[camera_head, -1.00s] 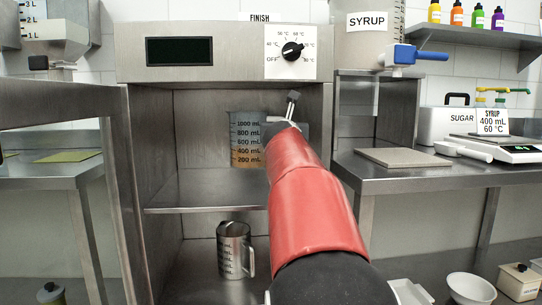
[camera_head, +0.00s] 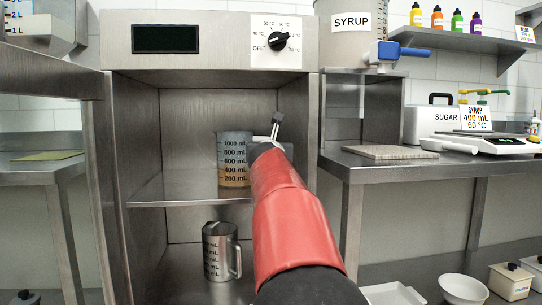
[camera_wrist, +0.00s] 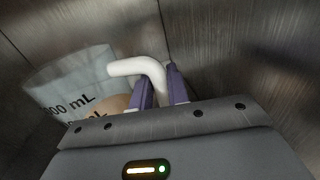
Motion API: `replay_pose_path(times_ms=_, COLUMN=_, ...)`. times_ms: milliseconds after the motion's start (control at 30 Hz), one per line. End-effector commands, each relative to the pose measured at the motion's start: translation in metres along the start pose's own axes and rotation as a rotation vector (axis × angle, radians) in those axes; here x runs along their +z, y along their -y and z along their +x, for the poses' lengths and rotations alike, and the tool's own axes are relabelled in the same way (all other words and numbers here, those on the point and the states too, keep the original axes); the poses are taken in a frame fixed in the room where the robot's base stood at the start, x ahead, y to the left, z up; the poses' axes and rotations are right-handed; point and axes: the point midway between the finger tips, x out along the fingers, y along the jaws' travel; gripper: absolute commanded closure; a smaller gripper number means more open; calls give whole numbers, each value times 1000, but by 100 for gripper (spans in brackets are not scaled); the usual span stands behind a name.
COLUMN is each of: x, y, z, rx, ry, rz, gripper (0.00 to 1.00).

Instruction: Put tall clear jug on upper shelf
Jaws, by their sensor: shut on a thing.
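The tall clear jug (camera_head: 234,158), with black mL marks and some amber liquid low inside, is upright in the upper compartment of the steel cabinet. Its base is at the upper shelf (camera_head: 170,188); I cannot tell whether it touches the shelf. My gripper (camera_head: 277,128) reaches into the compartment from the right, mostly hidden behind my red arm. In the wrist view my gripper's purple fingers (camera_wrist: 162,88) are shut on the jug's white handle (camera_wrist: 140,68). The jug's body (camera_wrist: 75,85) shows left of the fingers, tilted in that picture.
A metal measuring jug (camera_head: 221,250) stands in the lower compartment. The cabinet's side walls are close on both sides, and its control panel with a dial (camera_head: 278,41) is above. A steel counter (camera_head: 440,163) is at the right. The shelf left of the jug is clear.

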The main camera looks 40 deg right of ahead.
Motion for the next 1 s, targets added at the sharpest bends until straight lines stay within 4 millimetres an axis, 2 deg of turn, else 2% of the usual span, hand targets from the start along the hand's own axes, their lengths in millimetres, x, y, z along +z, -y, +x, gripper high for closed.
replay_pose_path(times_ms=33, x=5, y=0, z=-1, rx=1, ry=6, rz=3, gripper=100)
replay_pose_path(times_ms=267, x=1, y=0, z=-1, rx=2, ry=5, rz=2, gripper=100)
replay_pose_path(times_ms=300, x=-1, y=0, z=0, rx=0, ry=0, rz=-1, gripper=79)
replay_pose_path(times_ms=433, x=-1, y=0, z=0, rx=0, ry=0, rz=-1, gripper=62)
replay_pose_path(times_ms=800, x=3, y=0, z=-2, rx=0, ry=1, rz=0, gripper=62)
replay_pose_path(times_ms=1000, x=2, y=-1, z=-36, rx=2, ry=3, rz=0, gripper=62)
